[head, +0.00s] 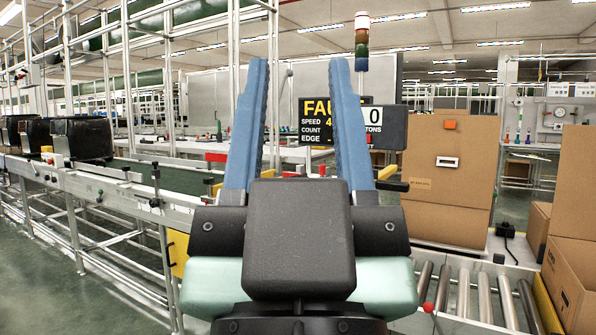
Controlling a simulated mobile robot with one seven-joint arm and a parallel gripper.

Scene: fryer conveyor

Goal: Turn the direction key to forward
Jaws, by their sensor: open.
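My gripper (299,66) fills the middle of the head view, its two long blue fingers spread apart and pointing up, with nothing between them. I cannot make out the direction key. A black display (316,118) behind the fingers reads "FAU", "SPEED 4", "COUNT" and "EDGE". The right finger covers part of it, and a further panel with "0" (375,114) shows on that finger's other side. Small red and yellow parts (388,179) show low behind the right finger. My gripper hides most of the area below the display.
A green conveyor belt (165,177) with dark fryers (82,138) runs along the left. Cardboard boxes (448,205) and a roller track (480,296) stand at the right. A signal tower (362,45) rises behind the display. Metal posts frame the left side.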

